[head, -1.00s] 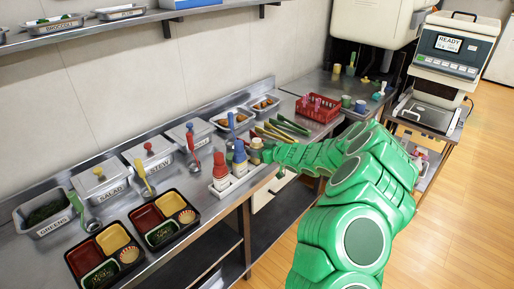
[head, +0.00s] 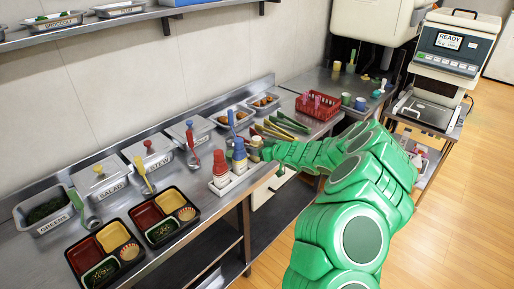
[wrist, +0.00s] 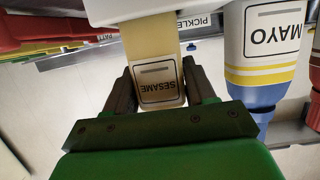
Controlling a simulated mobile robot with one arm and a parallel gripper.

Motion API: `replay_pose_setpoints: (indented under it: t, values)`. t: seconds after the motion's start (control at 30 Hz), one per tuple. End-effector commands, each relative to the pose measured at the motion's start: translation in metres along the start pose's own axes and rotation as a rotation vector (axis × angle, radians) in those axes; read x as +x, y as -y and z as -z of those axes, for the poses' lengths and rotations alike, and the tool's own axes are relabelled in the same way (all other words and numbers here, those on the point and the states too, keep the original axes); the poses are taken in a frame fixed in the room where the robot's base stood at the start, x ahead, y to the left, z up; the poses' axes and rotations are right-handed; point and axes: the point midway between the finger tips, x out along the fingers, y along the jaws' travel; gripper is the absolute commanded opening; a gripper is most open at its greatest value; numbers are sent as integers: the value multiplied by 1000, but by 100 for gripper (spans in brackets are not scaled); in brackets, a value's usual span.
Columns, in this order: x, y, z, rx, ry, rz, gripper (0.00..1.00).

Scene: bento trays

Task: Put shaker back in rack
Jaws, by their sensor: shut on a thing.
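The tan sesame shaker (wrist: 160,85) is between my gripper's fingers (wrist: 160,95) in the wrist view, its label upside down in that picture. In the head view the shaker (head: 256,149) stands upright at the right end of the white rack (head: 233,184). My gripper (head: 266,152) is shut on it from the right. In the wrist view the shaker's base meets the white rack (wrist: 130,10); I cannot tell whether it is fully seated. The blue-topped mayo bottle (wrist: 264,50) is beside it, and a red-topped bottle (head: 221,170) is further left in the rack.
Tongs (head: 285,124) lie behind the rack, near a red basket (head: 318,106). Lidded tubs (head: 150,155) line the wall. Two bento trays (head: 165,217) sit at the front left. The counter's front edge runs close to the rack.

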Motion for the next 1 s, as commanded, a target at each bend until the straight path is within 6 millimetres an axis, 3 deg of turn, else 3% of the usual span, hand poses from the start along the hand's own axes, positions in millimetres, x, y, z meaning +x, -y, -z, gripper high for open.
replay_pose_setpoints:
  t: [0.97, 1.0]
  values:
    - [5, 0, -15, 0, 0, 1, 48]
    - [5, 0, -15, 0, 0, 1, 59]
